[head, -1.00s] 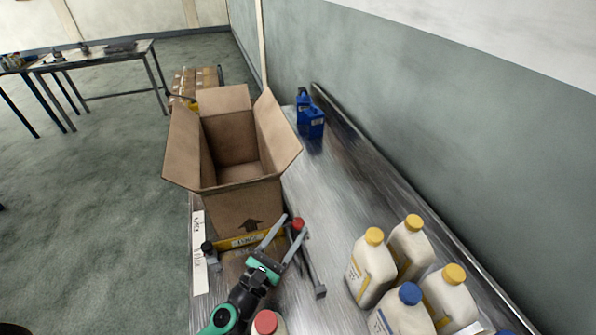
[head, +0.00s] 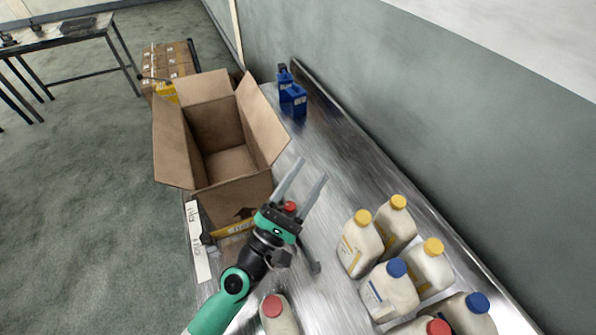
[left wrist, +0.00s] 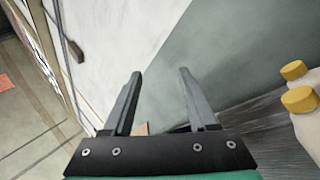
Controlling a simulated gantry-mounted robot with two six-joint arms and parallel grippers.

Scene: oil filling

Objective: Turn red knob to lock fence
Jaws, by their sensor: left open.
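The red knob (head: 290,207) sits beside the front right corner of the open cardboard box, partly behind my left gripper. My left gripper (head: 307,167) is open and empty, its fingers pointing up and away past the knob. Its jaws also show apart in the left wrist view (left wrist: 155,75), with only wall and table surface beyond them. The fence is a grey bar (head: 311,258) running from the knob toward the front; much of it is hidden by my gripper. The knob is not visible in the left wrist view. My right gripper is not in view.
The cardboard box (head: 233,193) stands open on the metal table. Several white bottles (head: 390,290) with coloured caps stand at the right, and a red-capped one (head: 277,316) stands in front. Blue containers (head: 292,97) stand at the back. The table's middle (head: 350,170) is clear.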

